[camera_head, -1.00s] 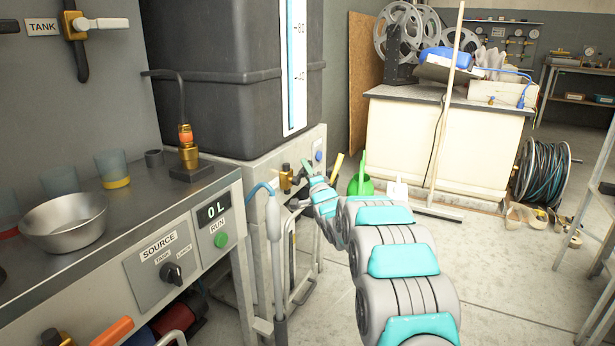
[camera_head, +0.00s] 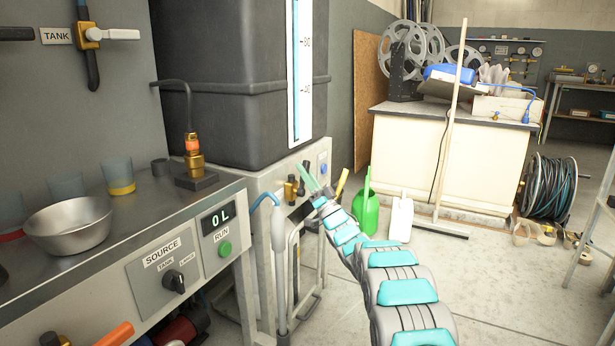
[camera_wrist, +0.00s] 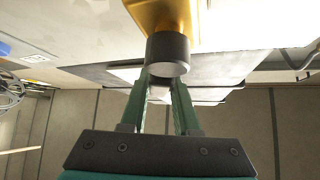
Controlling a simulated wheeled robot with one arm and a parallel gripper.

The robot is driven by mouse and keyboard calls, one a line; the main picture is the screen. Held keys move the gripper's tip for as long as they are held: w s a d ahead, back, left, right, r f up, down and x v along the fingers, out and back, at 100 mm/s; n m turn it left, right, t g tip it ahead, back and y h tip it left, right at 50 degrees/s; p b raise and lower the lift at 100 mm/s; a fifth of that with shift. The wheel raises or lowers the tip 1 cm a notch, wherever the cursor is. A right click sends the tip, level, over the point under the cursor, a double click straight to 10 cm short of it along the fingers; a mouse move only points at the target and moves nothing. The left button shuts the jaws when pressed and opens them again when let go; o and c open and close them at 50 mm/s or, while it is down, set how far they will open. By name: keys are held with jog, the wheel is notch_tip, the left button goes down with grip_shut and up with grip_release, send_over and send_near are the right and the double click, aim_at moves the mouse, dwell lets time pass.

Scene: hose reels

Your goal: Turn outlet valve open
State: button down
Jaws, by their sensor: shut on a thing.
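The outlet valve (camera_head: 291,188) is a small brass fitting on the front of the pale stand under the dark tank. In the wrist view its brass body (camera_wrist: 165,14) is at the top, with a dark round knob end (camera_wrist: 168,52) below it. My gripper (camera_head: 313,180) has green fingers and is at the valve, just right of the brass body. In the wrist view the gripper (camera_wrist: 160,92) is shut on the valve's handle, which shows only in part between the fingers. The handle's exact angle is hard to tell.
A steel bench at left carries a metal bowl (camera_head: 69,224), cups and a brass nozzle (camera_head: 194,158). A grey hose wand (camera_head: 277,232) hangs left of the valve. A green container (camera_head: 366,213) and white container (camera_head: 401,219) stand on the floor. Floor at right front is clear.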

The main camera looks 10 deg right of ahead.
jog(key=n+y, duration=0.1)
jog(key=n+g+y, duration=0.1)
jog(key=n+y, duration=0.1)
jog(key=shift+s+a+n+g, duration=0.25)
jog(key=shift+s+n+g, duration=0.1)
jog(key=shift+n+g, duration=0.05)
jog(key=shift+s+a+r+n+g+y+b, duration=0.1)
jog(key=shift+s+a+n+g+y+b, duration=0.1)
jog(key=shift+n+g+y, duration=0.65)
jog(key=shift+s+a+n+g+y+b, duration=0.15)
jog(key=shift+n+g+y, duration=0.4)
jog(key=shift+n, duration=0.6)
jog(key=shift+s+a+r+n+g+y+b, duration=0.15)
jog(key=shift+s+n+g+y, duration=0.1)
jog(key=shift+n+g+y, duration=0.6)
jog(key=shift+n, duration=0.35)
jog(key=c, duration=0.6)
grip_release()
jog(key=shift+c, duration=0.2)
jog(key=v, duration=0.8)
